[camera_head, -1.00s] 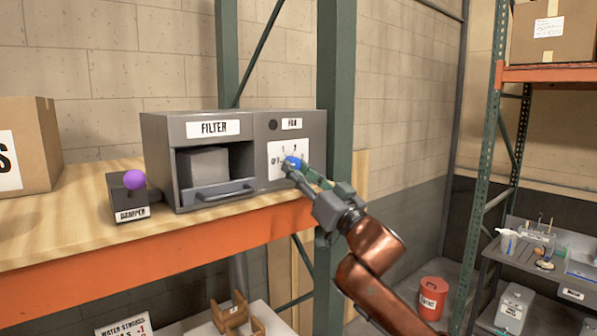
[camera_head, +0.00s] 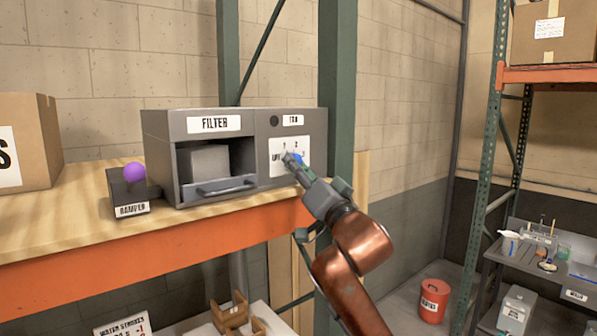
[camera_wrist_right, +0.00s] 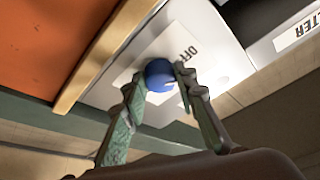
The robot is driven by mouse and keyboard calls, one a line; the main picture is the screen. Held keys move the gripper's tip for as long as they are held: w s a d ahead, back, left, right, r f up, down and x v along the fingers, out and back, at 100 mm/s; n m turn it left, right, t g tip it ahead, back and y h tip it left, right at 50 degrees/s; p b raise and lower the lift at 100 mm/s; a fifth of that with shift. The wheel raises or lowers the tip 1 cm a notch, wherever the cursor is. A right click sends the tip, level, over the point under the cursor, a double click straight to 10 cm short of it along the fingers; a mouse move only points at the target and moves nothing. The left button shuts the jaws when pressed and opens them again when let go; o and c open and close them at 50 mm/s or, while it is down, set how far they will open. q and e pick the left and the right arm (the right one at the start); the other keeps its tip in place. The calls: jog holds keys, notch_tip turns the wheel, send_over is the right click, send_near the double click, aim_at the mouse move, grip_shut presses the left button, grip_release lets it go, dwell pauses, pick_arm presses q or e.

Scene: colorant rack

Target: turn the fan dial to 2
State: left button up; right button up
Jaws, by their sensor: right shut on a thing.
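The fan dial is a blue round knob (camera_head: 298,158) on the white label plate (camera_head: 279,169) under the fan sign, on the right half of the grey filter unit (camera_head: 260,118). My right gripper (camera_head: 293,160) is at the dial and partly covers it. In the right wrist view the blue knob (camera_wrist_right: 159,78) sits between the two fingers of my right gripper (camera_wrist_right: 158,84), which are shut on it. The word OFF shows on the plate there. The dial's pointer is hidden, so I cannot tell its setting. My left gripper is not in view.
A damper box (camera_head: 130,192) with a purple ball stands left of the unit on the wooden shelf (camera_head: 60,223). A cardboard box (camera_head: 28,140) is at the far left. A green rack post (camera_head: 337,100) rises close to the unit's right side.

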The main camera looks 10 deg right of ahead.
jog(key=shift+s+a+r+m+g+h+p, duration=0.15)
jog(key=shift+m+g+h+p, duration=0.55)
jog(key=shift+m+p, duration=1.4)
jog(key=shift+w+a+r+m+g+h+p, duration=0.15)
jog(key=shift+m+g+h+p, duration=0.65)
jog(key=shift+m, duration=2.55)
jog(key=shift+s+r+m+g+h+p, duration=0.15)
jog(key=shift+m+g+h+p, duration=0.85)
jog(key=shift+m, duration=1.75)
jog(key=shift+t+p, duration=0.35)
jog(key=shift+t, duration=0.15)
jog(key=o, duration=1.2)
jog(key=shift+d+r, duration=0.1)
jog(key=shift+c, duration=0.2)
